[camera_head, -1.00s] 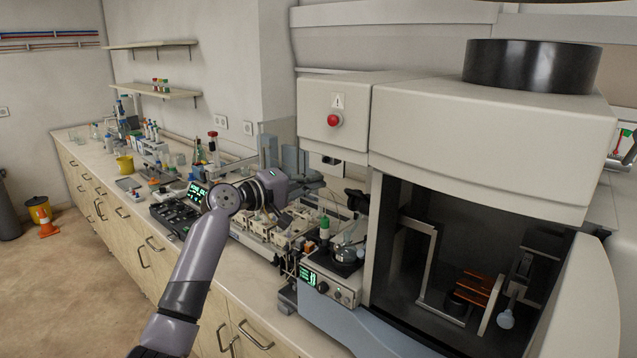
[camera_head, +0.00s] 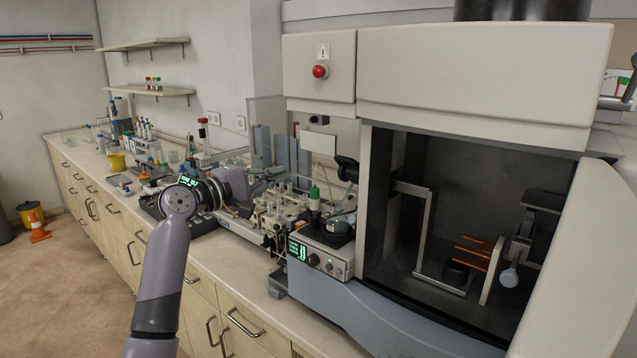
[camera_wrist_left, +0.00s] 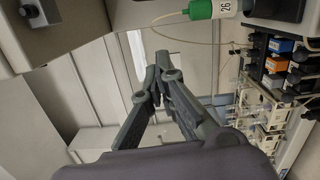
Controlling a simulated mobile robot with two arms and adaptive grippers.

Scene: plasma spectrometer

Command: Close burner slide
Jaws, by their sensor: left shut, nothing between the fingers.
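The spectrometer's burner compartment (camera_head: 440,135) stands open on the right in the head view. Inside are a metal bracket (camera_head: 422,238), an orange coil (camera_head: 474,252), a black round part (camera_head: 456,272) and an upright with a pale grey knob (camera_head: 509,278). I cannot tell which part is the burner slide. My left arm reaches over the bench, to the left of the compartment and apart from it. My left gripper (camera_wrist_left: 160,72) shows in the left wrist view, its fingers together and empty. Its fingertips are hard to make out in the head view. My right gripper is out of view.
A white curved door (camera_head: 566,265) stands at the compartment's right side. A small control unit with a green display (camera_head: 318,255) and a sampler rack (camera_head: 275,215) crowd the bench left of the compartment. A red button (camera_head: 320,71) is on the housing.

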